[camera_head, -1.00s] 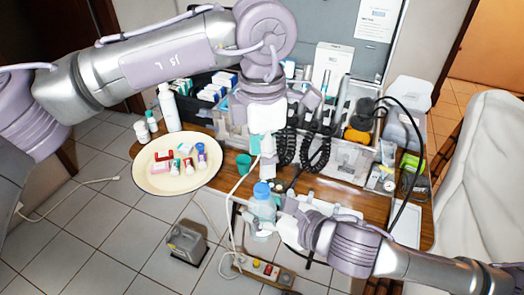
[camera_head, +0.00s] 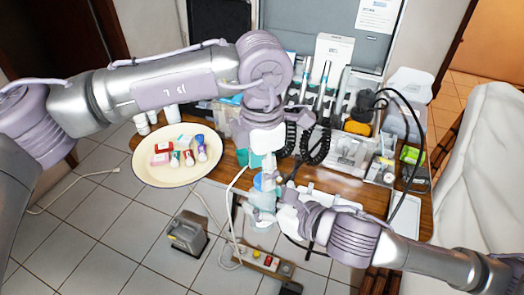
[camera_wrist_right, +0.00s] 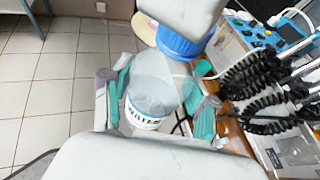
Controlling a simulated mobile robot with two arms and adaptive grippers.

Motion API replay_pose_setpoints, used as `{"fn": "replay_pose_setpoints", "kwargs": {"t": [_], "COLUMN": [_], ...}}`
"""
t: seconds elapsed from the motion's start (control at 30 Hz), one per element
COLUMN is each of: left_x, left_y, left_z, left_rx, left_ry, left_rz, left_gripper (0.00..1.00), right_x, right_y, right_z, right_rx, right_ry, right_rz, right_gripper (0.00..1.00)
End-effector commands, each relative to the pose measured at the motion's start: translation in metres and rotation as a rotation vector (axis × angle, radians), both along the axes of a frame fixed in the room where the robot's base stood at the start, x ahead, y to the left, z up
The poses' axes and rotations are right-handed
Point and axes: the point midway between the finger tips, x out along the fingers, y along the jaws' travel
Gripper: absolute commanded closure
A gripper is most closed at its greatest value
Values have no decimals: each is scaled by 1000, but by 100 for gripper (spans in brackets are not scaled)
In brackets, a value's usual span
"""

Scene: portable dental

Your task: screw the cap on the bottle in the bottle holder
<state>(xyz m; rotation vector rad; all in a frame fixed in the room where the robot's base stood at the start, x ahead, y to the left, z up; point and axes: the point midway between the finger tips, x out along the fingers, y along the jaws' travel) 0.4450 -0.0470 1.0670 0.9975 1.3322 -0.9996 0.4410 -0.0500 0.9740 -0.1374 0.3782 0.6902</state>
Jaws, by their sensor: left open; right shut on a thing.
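The translucent bottle (camera_head: 262,203) with a "WATER" label is in front of the table's front edge; it also shows in the right wrist view (camera_wrist_right: 152,92). My right gripper (camera_head: 272,213) is shut on the bottle's body, with teal pads on either side. The blue cap (camera_head: 259,182) is at the bottle's top and shows large in the right wrist view (camera_wrist_right: 183,44). How firmly it sits on the neck cannot be told. My left gripper (camera_head: 262,162) is open, pointing down just above the cap. The bottle holder cannot be made out.
A cream oval tray (camera_head: 150,172) with small bottles and boxes stands at the table's left. The dental unit with black coiled hoses (camera_head: 315,145) stands behind my grippers. A grey box (camera_head: 188,233) and a power strip (camera_head: 262,260) are on the floor below.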

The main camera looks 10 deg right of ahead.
Motion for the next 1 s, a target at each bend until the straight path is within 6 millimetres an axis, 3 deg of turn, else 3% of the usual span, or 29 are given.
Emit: {"fn": "replay_pose_setpoints", "kwargs": {"t": [0.2,0.5,0.8,1.0], "left_x": [0,0,0,0], "left_y": [0,0,0,0], "left_z": [-17,-18,-18,-18], "left_rx": [0,-1,-1,-1], "left_ry": [0,0,-1,-1], "left_rz": [0,-1,-1,-1], "left_gripper": [48,48,98,100], "right_x": [0,0,0,0], "right_y": [0,0,0,0], "right_z": [1,1,1,1], "right_rx": [1,1,1,1], "right_ry": [-2,-2,-2,-2], "right_rz": [0,0,0,1], "right_gripper": [100,100,100,100]}}
